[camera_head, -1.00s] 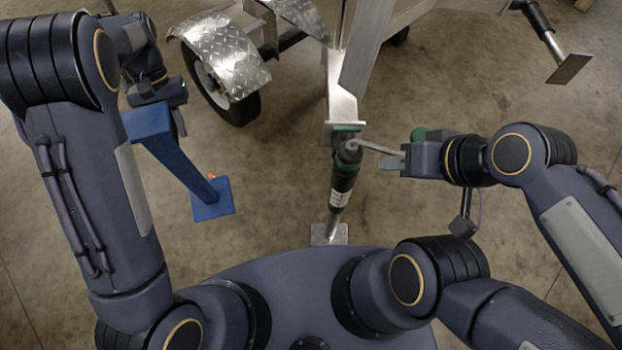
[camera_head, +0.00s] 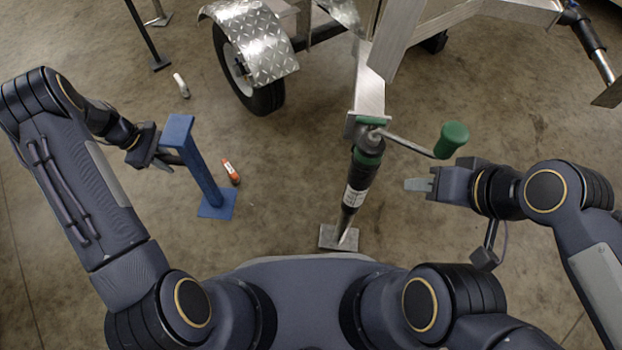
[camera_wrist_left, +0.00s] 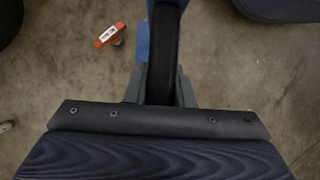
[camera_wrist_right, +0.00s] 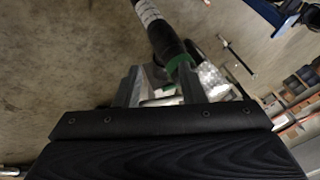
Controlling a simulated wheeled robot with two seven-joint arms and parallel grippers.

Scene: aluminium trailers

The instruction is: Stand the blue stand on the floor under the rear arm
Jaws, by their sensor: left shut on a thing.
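The blue stand (camera_head: 201,176) has a flat top plate, a post and a square base plate. It looks nearly upright in the head view; I cannot tell whether its base touches the floor. My left gripper (camera_head: 163,160) is shut on it near the top. My right gripper (camera_head: 418,185) is open and empty, below and left of the green crank knob (camera_head: 452,140). The trailer's aluminium arm (camera_head: 370,92) ends at the jack. I cannot tell which arm is the rear one.
A jack (camera_head: 358,185) with a foot plate stands at the near arm's end. A wheel under a bright fender (camera_head: 248,45) is behind the stand.

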